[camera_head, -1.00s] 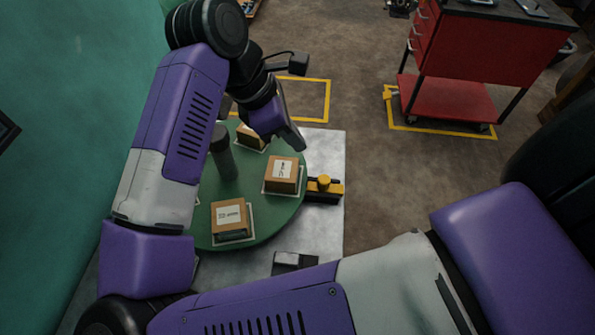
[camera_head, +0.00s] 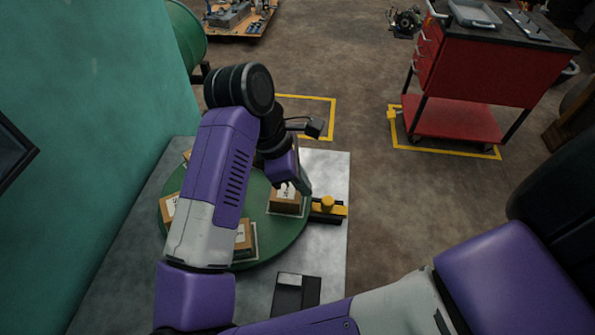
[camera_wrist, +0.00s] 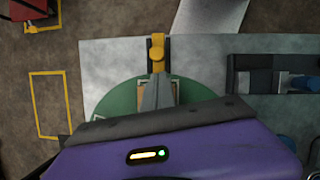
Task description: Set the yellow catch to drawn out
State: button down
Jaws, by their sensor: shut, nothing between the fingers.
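The yellow catch (camera_head: 328,204) sits on a dark base at the right edge of the round green turntable (camera_head: 285,237). My gripper (camera_head: 304,192) is shut and empty, above the turntable's right side, just left of the catch and over a box. In the wrist view my gripper's fingertips (camera_wrist: 157,80) point at the near end of the catch; the gap in height is hard to tell. Part of the catch's base is hidden behind the fingers there.
Several brown boxes stand on the turntable, one box (camera_head: 286,201) right beside the catch. A grey metal plate (camera_head: 335,172) lies beneath. A dark block (camera_head: 297,292) stands nearer on the plate. A red tool cart (camera_head: 470,70) stands back right; the brown floor between is clear.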

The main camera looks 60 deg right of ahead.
send_over(319, 208)
jog(key=w+a, duration=0.1)
jog(key=w, duration=0.1)
notch_tip(319, 208, down, 4)
jog(key=shift+s+f+p, duration=0.15)
jog(key=shift+f+p, duration=0.1)
jog(key=shift+p, duration=0.15)
